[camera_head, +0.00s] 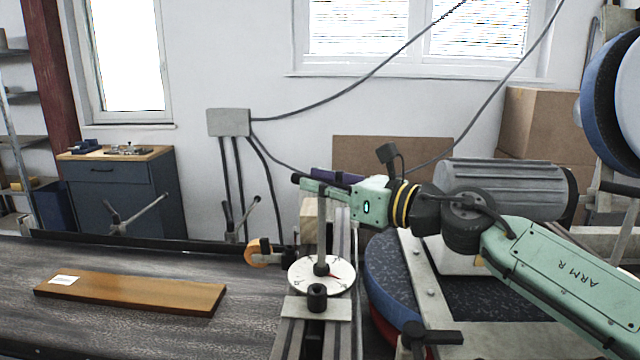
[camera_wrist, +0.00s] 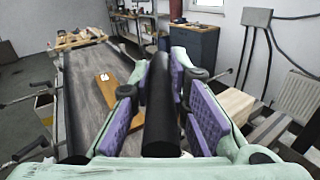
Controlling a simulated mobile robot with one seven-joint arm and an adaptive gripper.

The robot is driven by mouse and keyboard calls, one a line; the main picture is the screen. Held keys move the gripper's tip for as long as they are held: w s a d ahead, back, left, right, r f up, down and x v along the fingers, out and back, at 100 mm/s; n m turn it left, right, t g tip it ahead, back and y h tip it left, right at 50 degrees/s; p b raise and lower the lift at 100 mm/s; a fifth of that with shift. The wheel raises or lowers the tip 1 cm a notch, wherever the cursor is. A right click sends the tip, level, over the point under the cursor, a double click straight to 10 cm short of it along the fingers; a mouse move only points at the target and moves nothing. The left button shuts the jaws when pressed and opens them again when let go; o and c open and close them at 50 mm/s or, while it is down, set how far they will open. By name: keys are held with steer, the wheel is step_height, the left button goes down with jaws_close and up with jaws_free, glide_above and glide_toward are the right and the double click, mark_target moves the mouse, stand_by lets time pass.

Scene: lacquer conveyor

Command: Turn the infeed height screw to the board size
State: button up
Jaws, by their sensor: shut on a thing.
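The infeed height screw has a round white dial (camera_head: 337,286) with a red pointer and a black hub. A grey crank arm (camera_head: 322,232) rises from the hub to my gripper (camera_head: 318,185). In the wrist view, the crank's black cylindrical handle (camera_wrist: 161,115) stands between the purple pads of my gripper (camera_wrist: 165,100), which is shut on it. The dial's marks are too small to read. A brown board (camera_head: 140,294) with a white label lies on the dark conveyor belt (camera_head: 70,340), left of the screw; it also shows in the wrist view (camera_wrist: 106,92).
An orange ring-shaped part (camera_head: 256,254) stands beside the belt, near the dial. A black knob (camera_head: 317,297) sits in front of the dial. A large grey motor (camera_head: 505,188) and a clamp lever (camera_head: 432,337) are to the right. The belt left of the board is clear.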

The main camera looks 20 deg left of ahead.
jaws_close()
steer(key=b, duration=0.1)
steer(key=m+t+b, duration=0.1)
steer(key=shift+w+d+f+b, duration=0.1)
steer(key=shift+f+b, duration=0.15)
steer(key=shift+b, duration=0.1)
steer(key=shift+r+m+t+h+b, duration=0.3)
steer(key=shift+m+t+h+b, duration=0.1)
steer(key=shift+t+h+b, duration=0.25)
steer(key=shift+r, duration=0.1)
